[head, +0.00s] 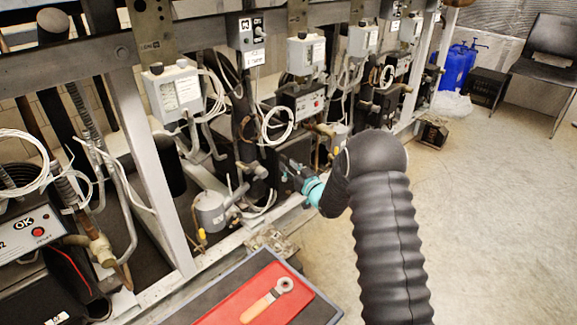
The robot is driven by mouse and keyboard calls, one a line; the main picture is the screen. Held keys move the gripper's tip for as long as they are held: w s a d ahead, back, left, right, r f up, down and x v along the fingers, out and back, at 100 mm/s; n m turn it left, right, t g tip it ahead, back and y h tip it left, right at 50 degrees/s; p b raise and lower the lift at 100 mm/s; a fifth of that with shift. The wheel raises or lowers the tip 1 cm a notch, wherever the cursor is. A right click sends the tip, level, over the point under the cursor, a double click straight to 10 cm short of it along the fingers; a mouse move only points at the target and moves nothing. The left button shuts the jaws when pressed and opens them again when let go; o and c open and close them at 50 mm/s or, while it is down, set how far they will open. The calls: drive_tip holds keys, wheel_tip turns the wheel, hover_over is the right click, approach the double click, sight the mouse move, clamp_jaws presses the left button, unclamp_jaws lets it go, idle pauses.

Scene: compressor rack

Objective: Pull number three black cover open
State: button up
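My gripper (291,172) reaches the lower part of the compressor rack, at the end of my dark arm. Its fingers are dark, with teal parts behind them. It is small and dark against dark parts, so I cannot tell whether it is open or shut, or touching anything. A dark, box-like part (276,152) sits just behind and around the fingertips. It may be the black cover, but I can read no number three on it. My gripper hides some of its front.
The rack's pale upright (150,170) and lower rail (235,248) frame the machines. Grey control boxes (173,92) and loose white cables (277,124) hang nearby. A ring spanner with an orange handle (262,304) lies on a red surface.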

drive_tip(key=shift+w+a, duration=0.3)
drive_tip(key=shift+w, duration=0.15)
clamp_jaws()
